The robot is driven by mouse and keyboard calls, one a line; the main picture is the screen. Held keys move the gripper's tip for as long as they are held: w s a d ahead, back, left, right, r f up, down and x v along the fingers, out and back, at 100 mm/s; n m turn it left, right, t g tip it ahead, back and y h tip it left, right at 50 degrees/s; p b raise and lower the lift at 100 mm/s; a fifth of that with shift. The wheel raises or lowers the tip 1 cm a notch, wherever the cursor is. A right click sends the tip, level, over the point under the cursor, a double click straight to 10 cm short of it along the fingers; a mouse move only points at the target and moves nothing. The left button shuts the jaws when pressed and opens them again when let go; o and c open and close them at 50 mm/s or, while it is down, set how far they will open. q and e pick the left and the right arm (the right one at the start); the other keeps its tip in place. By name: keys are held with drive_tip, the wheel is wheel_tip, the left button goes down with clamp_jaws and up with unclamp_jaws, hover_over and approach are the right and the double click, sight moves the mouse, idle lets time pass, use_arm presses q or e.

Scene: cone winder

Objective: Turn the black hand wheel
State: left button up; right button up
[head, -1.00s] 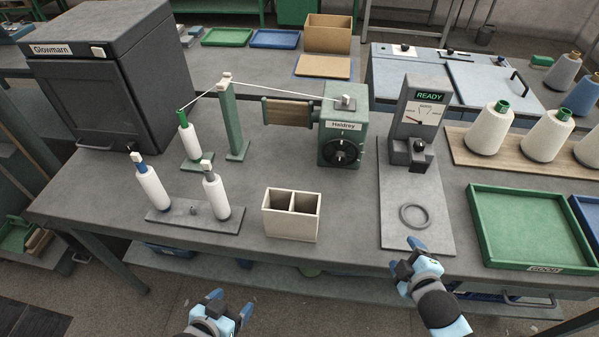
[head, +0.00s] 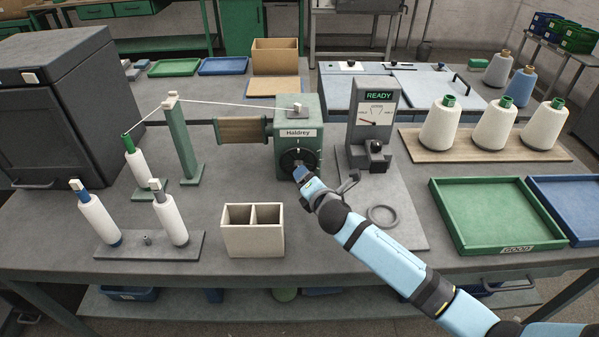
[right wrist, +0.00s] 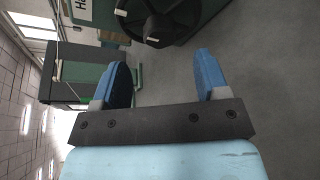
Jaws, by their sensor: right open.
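The black hand wheel (head: 299,162) is on the front of the green Haldrey winder (head: 290,115). In the head view my right gripper (head: 304,174) is in front of the wheel and hides its lower part. In the right wrist view the wheel (right wrist: 165,18) with its dark knob lies beyond the open blue fingers (right wrist: 162,80). The space between the fingers is empty, and a gap shows between the fingertips and the wheel. My left gripper is out of view.
A cream two-compartment box (head: 253,238) stands left of my right arm. The READY gauge (head: 372,125) stands right of the winder, with a grey ring (head: 382,215) on its plate. A thread (head: 220,103) runs to the winder from the left.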

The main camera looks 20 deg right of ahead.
drive_tip(key=x, duration=0.6)
drive_tip(key=shift+w+f, duration=0.1)
drive_tip(key=shift+w, duration=0.05)
drive_tip(key=shift+c, duration=0.2)
drive_tip(key=shift+b, duration=0.3)
drive_tip(key=c, duration=0.9)
